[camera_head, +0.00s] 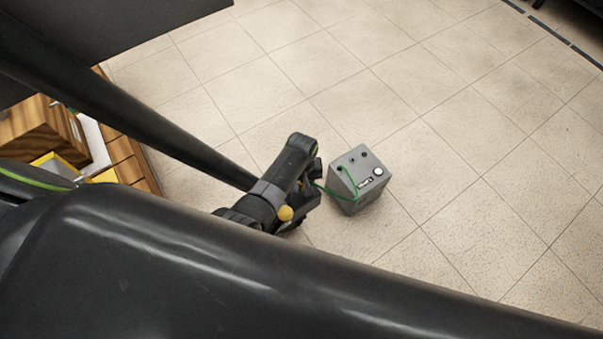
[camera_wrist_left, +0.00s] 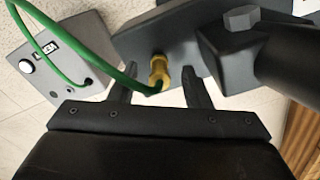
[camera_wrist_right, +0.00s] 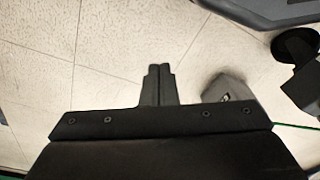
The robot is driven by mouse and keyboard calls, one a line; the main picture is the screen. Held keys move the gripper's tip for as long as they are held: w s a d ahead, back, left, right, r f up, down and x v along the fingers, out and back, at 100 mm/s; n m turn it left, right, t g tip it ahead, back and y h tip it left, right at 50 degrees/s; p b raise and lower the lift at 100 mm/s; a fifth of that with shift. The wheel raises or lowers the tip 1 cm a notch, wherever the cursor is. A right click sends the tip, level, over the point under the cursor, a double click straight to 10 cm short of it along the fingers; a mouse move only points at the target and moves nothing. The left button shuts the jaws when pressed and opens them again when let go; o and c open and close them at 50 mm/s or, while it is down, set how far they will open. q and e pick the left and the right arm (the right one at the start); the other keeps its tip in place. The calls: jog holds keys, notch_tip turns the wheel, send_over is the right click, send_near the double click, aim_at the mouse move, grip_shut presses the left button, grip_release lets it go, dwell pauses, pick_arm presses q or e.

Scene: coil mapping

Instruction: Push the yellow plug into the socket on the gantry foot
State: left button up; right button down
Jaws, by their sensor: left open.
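The yellow plug (camera_wrist_left: 158,70), with a green cable (camera_wrist_left: 95,40) bending away from its near end, stands against the grey gantry foot (camera_wrist_left: 135,44) in the left wrist view. My left gripper (camera_wrist_left: 158,84) is open, with one finger on each side of the plug and gaps between. The plug's far end meets the foot's face; the socket itself is hidden, so I cannot tell how deep it sits. In the head view my left gripper (camera_head: 309,188) is beside the grey box. My right gripper (camera_wrist_right: 158,70) is shut with nothing visible between its fingers.
A grey box (camera_head: 357,195) with a small display and a green cable stands on the tiled floor; it also shows in the left wrist view (camera_wrist_left: 55,65). Wooden crates (camera_head: 45,135) stand at the left. The floor (camera_head: 480,190) right of the box is clear.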

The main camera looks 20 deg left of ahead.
pick_arm(q)
jog(key=shift+r+p, duration=0.3)
jog(key=shift+r, duration=0.2)
pick_arm(e)
notch_tip(320, 180, up, 5)
jog(key=w+t, duration=0.1)
pick_arm(q)
notch_tip(320, 180, up, 5)
jog(key=shift+p, duration=1.25)
notch_tip(320, 180, up, 11)
jog(key=p, duration=0.4)
jog(key=shift+r, duration=0.2)
pick_arm(e)
jog(key=s+d+f, duration=0.1)
jog(key=s+f, duration=0.1)
jog(key=f, duration=0.4)
jog(key=s+d+f+g, duration=0.1)
jog(key=s+f, duration=0.1)
jog(key=f, duration=0.5)
jog(key=shift+d+h, duration=0.35)
jog(key=shift+h, duration=0.05)
jog(key=shift+s+f, duration=0.1)
jog(key=shift+s, duration=0.1)
